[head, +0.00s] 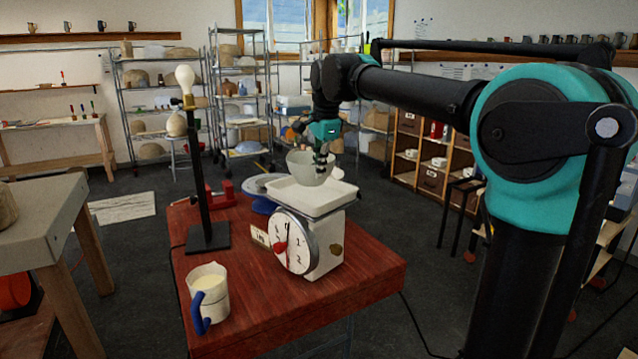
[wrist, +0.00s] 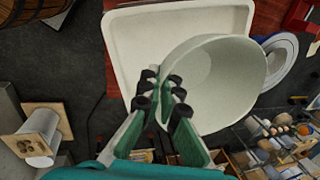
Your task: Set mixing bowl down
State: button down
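The mixing bowl (head: 304,168) is pale grey-white and shows just over the white tray of the kitchen scale (head: 318,196). I cannot tell whether its base touches the tray. My gripper (head: 321,158) is at the bowl's right side, pointing down. In the wrist view, my gripper (wrist: 160,92) has its fingers closed on the rim at the near edge of the bowl (wrist: 235,80). The bowl looks empty. The scale tray (wrist: 125,40) lies behind it in that view. The scale's dial faces the front.
The scale stands on a red wooden table (head: 365,270). A lamp stand with a bulb (head: 205,190) and a measuring jug (head: 208,297) are to its left. A blue-based round thing (head: 262,192) is behind the scale. The table's front right is clear.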

aim_at(319, 182)
jog(key=shift+s+d+x, duration=0.1)
jog(key=shift+s+x, duration=0.1)
jog(key=shift+x, duration=0.75)
jog(key=shift+s+d+x, duration=0.15)
jog(key=shift+x, duration=0.85)
jog(key=shift+f, duration=0.25)
jog(key=c, duration=1.7)
grip_release()
jog(key=v, duration=1.2)
jog(key=shift+s+a+r, duration=0.1)
jog(key=shift+r, duration=0.05)
